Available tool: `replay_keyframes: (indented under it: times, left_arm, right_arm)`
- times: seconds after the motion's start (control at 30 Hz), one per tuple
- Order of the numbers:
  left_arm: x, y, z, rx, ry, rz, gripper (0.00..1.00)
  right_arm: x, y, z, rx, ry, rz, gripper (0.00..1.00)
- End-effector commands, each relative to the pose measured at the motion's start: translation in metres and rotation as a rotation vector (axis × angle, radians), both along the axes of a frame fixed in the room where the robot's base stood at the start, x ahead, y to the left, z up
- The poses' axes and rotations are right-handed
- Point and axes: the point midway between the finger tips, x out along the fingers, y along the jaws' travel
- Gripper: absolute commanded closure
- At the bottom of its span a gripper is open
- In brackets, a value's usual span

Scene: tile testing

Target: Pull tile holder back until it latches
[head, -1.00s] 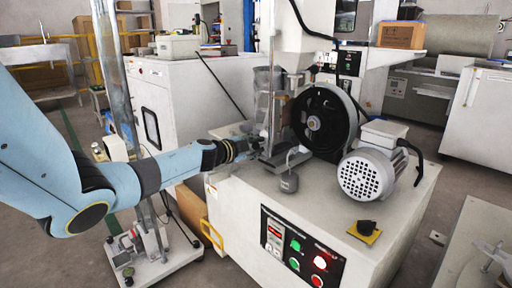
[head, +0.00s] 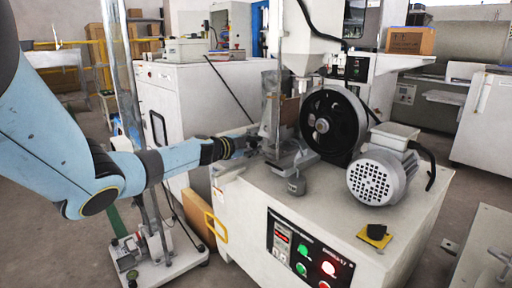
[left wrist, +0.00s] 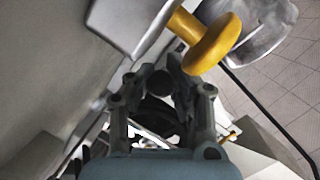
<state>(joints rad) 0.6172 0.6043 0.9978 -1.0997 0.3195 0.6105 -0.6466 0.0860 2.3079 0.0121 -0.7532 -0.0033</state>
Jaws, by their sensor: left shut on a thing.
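The tile testing machine (head: 235,215) is a white cabinet with a large black wheel (head: 332,125) on top. A brown tile (head: 289,112) stands upright beside the wheel, in a metal frame that I take for the tile holder (head: 270,105). My left gripper (head: 256,143) reaches in from the left, low at the frame's left side. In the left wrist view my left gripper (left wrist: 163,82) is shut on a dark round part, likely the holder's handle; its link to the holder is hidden. My right gripper is out of view.
A grey motor (head: 378,178) sits right of the wheel. A yellow knob (left wrist: 212,45) is close above the gripper in the left wrist view. A control panel (head: 305,258) faces front.

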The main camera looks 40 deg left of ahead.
Motion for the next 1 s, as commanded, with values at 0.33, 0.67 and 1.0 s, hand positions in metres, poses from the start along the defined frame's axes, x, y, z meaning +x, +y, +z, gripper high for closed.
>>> replay_keyframes:
  times: [0.33,0.67,1.0]
  left_arm:
    - [-0.001,0.001,-0.002,0.001,0.004,0.002,0.52]
    - [-0.007,0.001,-0.001,0.002,0.004,0.002,0.52]
    - [-0.057,0.002,0.01,0.003,0.005,0.001,0.52]
  right_arm:
    - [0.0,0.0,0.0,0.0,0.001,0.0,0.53]
    - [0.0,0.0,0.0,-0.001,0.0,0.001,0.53]
    - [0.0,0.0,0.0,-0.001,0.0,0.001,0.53]
